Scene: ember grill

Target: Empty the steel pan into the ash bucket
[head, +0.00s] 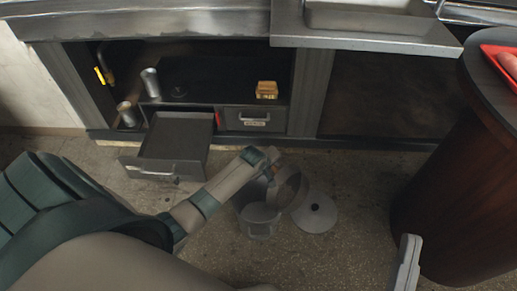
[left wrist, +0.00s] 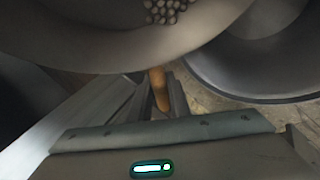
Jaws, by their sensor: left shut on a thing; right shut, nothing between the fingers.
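The steel pan (head: 289,188) is tilted at the upper right of the ash bucket (head: 258,222) in the head view. My left gripper (head: 271,168) is shut on its orange-brown handle, which shows between the fingers in the left wrist view (left wrist: 159,90). The pan's curved wall (left wrist: 110,52) fills the top of that view, with several grey round lumps (left wrist: 166,10) in it. A second grey round rim (left wrist: 262,95) lies to the right; I cannot tell if it is the bucket. My right gripper (head: 405,264) is partly in view at the lower right, shut and empty, away from the pan.
A round grey lid (head: 315,213) lies on the floor right of the bucket. An open drawer (head: 175,148) juts from the cabinet at the left. A dark round-sided counter (head: 450,190) with a red tray (head: 499,62) stands at the right.

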